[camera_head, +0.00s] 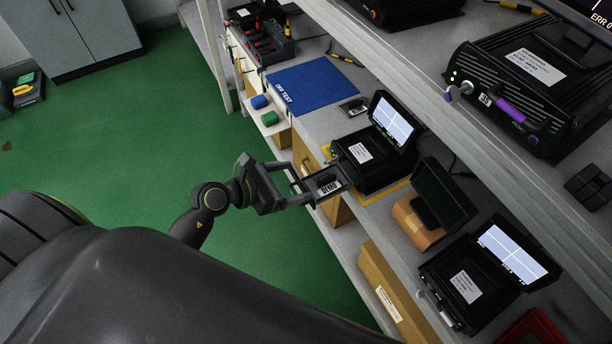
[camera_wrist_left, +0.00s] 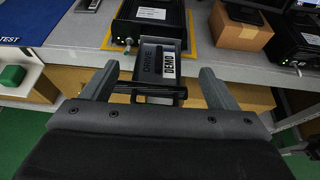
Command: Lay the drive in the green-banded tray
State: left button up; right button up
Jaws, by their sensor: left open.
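The drive (camera_wrist_left: 158,65), marked DRIVE and DEMO, sticks out from the front of a black unit (camera_wrist_left: 150,14). In the head view the drive (camera_head: 327,186) also extends from that unit (camera_head: 375,158) over the bench edge. My left gripper (camera_head: 305,189) is open at the drive's outer end. In the left wrist view its fingers (camera_wrist_left: 158,84) stand on either side of the drive and its dark handle, with gaps visible. No green-banded tray can be made out.
A blue OFF TEST mat (camera_head: 312,84) lies on the bench. A blue block (camera_head: 260,101) and a green block (camera_head: 270,118) sit by its front edge. A cardboard block (camera_head: 413,225) and another screened unit (camera_head: 462,283) stand to the right.

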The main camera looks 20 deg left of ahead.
pick_arm(q)
jog(key=shift+s+a+r, duration=0.2)
jog(key=shift+s, duration=0.1)
notch_tip(320, 180, up, 6)
jog(key=w+a+f+n+t+y, duration=0.1)
jog(key=w+a+n+t, duration=0.15)
jog(key=n+t, duration=0.95)
jog(key=s+a+f+n+g+y, duration=0.2)
jog(key=a+f+n+g+y, duration=0.25)
jog(key=f+n, duration=0.6)
jog(key=s+a+f+n+g+y, duration=0.25)
jog(key=f+n+g, duration=0.25)
jog(key=f+n, duration=0.5)
jog(key=s+a+f+n+g+y, duration=0.1)
jog(key=s+f+n+g, duration=0.2)
jog(key=s+f, duration=0.5)
jog(key=s+a+f+n+g, duration=0.1)
jog(key=s+f+n+g, duration=0.3)
jog(key=f, duration=0.6)
jog(key=s+d+f+n+g, duration=0.1)
jog(key=s+f, duration=0.3)
jog(key=s, duration=0.6)
jog(key=s+d+f+n+g, duration=0.1)
jog(key=s+f+n+g, duration=0.2)
jog(key=s, duration=0.8)
notch_tip(320, 180, down, 2)
jog(key=shift+s+d+f+g, duration=0.15)
jog(key=shift+s+d+g, duration=0.15)
jog(key=shift+g, duration=0.25)
